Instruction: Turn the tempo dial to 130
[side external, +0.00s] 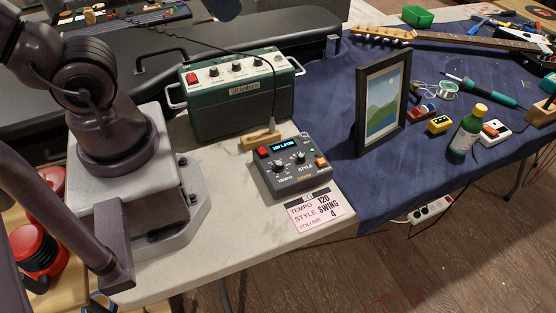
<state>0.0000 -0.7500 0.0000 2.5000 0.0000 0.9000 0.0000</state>
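The tempo dial (281,168) is a small knob above the printed word TEMPO on a dark grey drum-machine box (262,182). Its pointer angle is too small to tell. The style dial (300,158) sits to its right. The lit display (284,144) reads LATIN after a number that looks like 100 but is not sharp. A pink card (318,209) in front of the box reads tempo 120, style swing, volume 4. My gripper is not in view; my arm rises at the left and leaves the picture.
A green amplifier (237,94) stands behind the box, with a wooden block (260,138) and cable between them. A picture frame (382,101) stands to the right on blue cloth (325,120). A green bottle (464,137) stands farther right. Bare pale table (215,240) lies front-left of the card.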

